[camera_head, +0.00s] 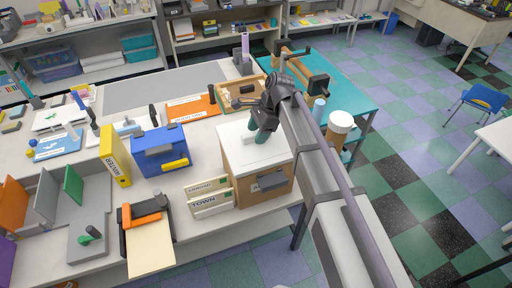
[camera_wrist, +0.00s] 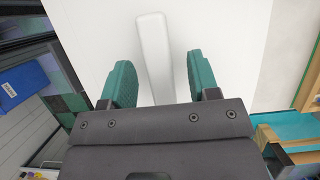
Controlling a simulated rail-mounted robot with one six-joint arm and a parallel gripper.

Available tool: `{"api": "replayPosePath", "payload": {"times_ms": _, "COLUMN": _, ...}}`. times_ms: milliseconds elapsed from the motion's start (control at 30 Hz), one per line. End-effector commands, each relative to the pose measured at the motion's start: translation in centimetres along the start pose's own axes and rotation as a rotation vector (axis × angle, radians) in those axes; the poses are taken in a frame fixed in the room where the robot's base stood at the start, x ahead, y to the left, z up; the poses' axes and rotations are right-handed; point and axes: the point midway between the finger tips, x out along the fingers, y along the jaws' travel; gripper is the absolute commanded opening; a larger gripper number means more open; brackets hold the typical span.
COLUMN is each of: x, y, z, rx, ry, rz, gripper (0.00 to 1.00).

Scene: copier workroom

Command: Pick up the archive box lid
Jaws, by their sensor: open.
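The archive box lid (camera_head: 236,150) is white and lies flat on top of a brown archive box (camera_head: 272,187) at the table's right front. In the wrist view the lid (camera_wrist: 225,30) fills most of the picture, with a raised white handle bar (camera_wrist: 153,45) running along its middle. My gripper (camera_wrist: 156,83) has two green fingers, open, one on each side of the bar, with gaps between. In the head view my gripper (camera_head: 258,134) is right over the lid; part of the lid is hidden by it. I cannot tell whether the fingertips touch the lid.
A blue box (camera_head: 153,140) and yellow binder (camera_head: 115,156) stand left of the archive box. File boxes labelled TOWN (camera_head: 212,205) are close to its left side. A wooden tray (camera_head: 228,103) lies behind it. A teal table (camera_head: 345,92) stands to the right.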

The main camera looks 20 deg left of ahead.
Motion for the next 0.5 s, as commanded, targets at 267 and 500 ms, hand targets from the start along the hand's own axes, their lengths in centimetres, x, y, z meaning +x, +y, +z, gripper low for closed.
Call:
{"api": "replayPosePath", "payload": {"times_ms": 267, "x": 0.30, "y": -0.01, "z": 0.03, "rx": 0.000, "ry": 0.000, "rz": 0.000, "gripper": 0.55}}
{"api": "replayPosePath", "payload": {"times_ms": 500, "x": 0.58, "y": -0.01, "z": -0.09, "rx": 0.000, "ry": 0.000, "rz": 0.000, "gripper": 0.55}}
